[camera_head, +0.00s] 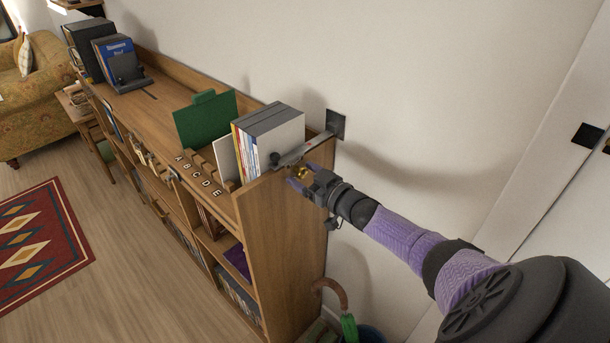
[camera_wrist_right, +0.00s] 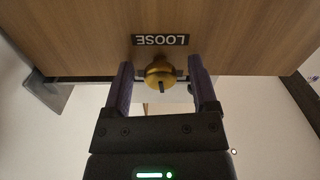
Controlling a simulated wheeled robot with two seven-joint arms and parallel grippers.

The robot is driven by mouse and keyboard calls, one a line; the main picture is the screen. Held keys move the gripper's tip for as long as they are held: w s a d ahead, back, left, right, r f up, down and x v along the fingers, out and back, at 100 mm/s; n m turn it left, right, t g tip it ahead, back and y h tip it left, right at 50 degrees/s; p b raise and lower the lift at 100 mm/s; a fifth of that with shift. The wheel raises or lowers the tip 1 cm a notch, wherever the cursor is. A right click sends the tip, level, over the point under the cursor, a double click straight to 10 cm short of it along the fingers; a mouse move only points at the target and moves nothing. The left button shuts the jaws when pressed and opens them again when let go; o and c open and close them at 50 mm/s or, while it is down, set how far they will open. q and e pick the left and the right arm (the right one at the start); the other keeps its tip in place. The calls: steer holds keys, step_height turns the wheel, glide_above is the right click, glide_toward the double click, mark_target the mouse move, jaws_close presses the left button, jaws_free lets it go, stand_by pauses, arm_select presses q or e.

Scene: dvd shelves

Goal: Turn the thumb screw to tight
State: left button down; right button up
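The thumb screw is a round brass knob with a dark pointer mark (camera_wrist_right: 159,76). In the right wrist view it sits between the two fingers of my right gripper (camera_wrist_right: 160,88), with a gap visible on each side. A dark label reading LOOSE (camera_wrist_right: 160,40) shows upside down on the wood beside the knob. In the head view my right gripper (camera_head: 299,184) is at the end of the shelf, at the metal bracket (camera_head: 306,149), and the brass knob (camera_head: 302,173) shows small and partly covered there. My left gripper is in neither view.
The wooden shelf (camera_head: 293,232) carries a row of DVD cases (camera_head: 277,143), a green divider (camera_head: 205,120) and lettered slots on top. A wall plate (camera_head: 336,123) joins the bracket to the wall. An umbrella (camera_head: 347,325) stands below.

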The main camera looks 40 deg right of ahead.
steer(key=s+p, duration=0.3)
steer(key=s, duration=0.7)
steer(key=shift+d, duration=0.45)
